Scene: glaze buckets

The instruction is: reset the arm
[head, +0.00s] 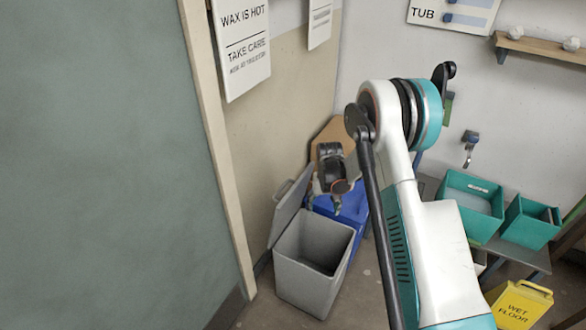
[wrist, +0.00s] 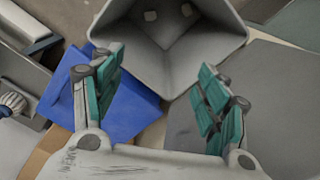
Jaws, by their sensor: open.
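My gripper (head: 324,203) hangs from my arm over the back edge of an open grey bin (head: 308,283) in the head view. In the wrist view my gripper (wrist: 160,72) is open, its two teal-padded fingers wide apart with nothing between them. My arm reaches across the middle of the head view.
The grey bin's raised lid (head: 289,210) leans toward the wall. A blue bin (head: 358,203) stands behind it. Teal tubs (head: 472,202) sit on a bench at the right, above a yellow wet-floor sign (head: 518,304). A green-grey panel (head: 100,150) fills the left.

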